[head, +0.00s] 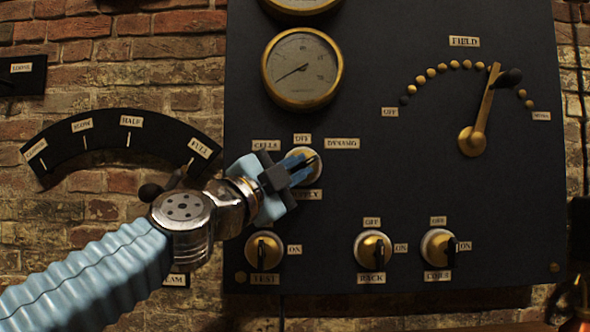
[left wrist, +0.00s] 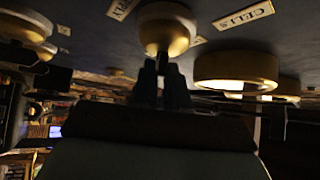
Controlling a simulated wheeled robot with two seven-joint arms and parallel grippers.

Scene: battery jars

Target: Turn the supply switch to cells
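The supply switch (head: 316,175) is a round brass knob on the dark panel, with CELLS label (head: 266,146) at its upper left, OFF above and DYNAMO at its upper right. My left gripper (head: 304,165) is at the knob and hides much of it. In the left wrist view the brass knob (left wrist: 165,32) is right beyond the fingertips (left wrist: 162,70). The fingers are close together, on either side of the knob's dark handle, and look shut on it. The handle's exact direction is partly hidden. My right gripper is not in view.
A round gauge (head: 302,68) is above. The FIELD lever (head: 484,112) is at the right. A curved scale (head: 125,137) is on the brick wall at left.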

